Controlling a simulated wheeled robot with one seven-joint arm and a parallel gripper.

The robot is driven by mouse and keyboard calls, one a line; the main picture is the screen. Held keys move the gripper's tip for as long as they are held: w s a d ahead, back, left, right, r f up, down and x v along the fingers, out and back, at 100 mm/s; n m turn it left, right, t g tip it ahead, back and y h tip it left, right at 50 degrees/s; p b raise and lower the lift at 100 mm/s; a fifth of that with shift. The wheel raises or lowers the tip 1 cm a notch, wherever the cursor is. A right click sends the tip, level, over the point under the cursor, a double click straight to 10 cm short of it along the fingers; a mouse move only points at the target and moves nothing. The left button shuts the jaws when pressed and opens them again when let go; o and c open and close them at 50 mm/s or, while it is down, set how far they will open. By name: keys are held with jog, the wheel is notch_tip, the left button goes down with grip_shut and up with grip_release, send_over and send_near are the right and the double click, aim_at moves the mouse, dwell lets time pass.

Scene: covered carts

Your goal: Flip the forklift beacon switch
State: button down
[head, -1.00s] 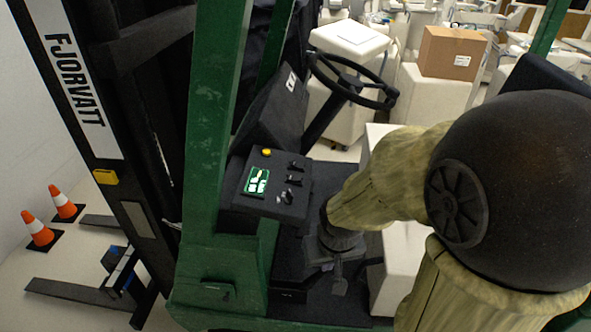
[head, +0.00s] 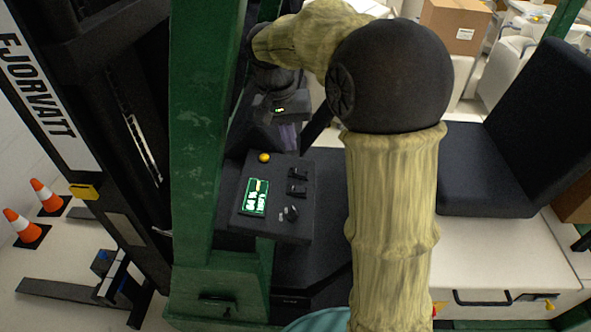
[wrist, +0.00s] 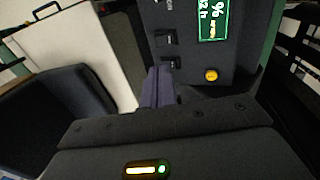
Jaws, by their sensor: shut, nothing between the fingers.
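The forklift's dark control panel (head: 225,222) has two black switches on its right side, an upper one (head: 298,173) and a lower one (head: 297,189). I cannot read which is the beacon switch. In the wrist view the lower switch (wrist: 165,38) is clear, and the upper one (wrist: 171,62) is close to my fingertips. My gripper (wrist: 160,70) is shut and empty, its fingers pointing at the panel's edge beside the upper switch. Contact cannot be told. In the head view my gripper (head: 286,143) is just beyond the panel's far edge.
The panel also holds a yellow button (head: 264,157), a lit green display (head: 254,197) and a round knob (head: 290,213). A green post (head: 200,130) stands left of the panel. A black seat (head: 480,165) is at right. My arm hides most of the steering wheel.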

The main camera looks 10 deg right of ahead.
aim_at(300, 190)
jog(key=shift+s+r, duration=0.1)
jog(key=shift+r, duration=0.1)
jog(key=f+p, duration=0.1)
jog(key=f, duration=0.3)
jog(key=d+f+p, duration=0.1)
jog(key=f+p, duration=0.1)
jog(key=f, duration=0.3)
jog(key=d+f+p, duration=0.1)
jog(key=f, duration=0.4)
jog(key=shift+s, duration=0.35)
jog(key=shift+w+f, duration=0.1)
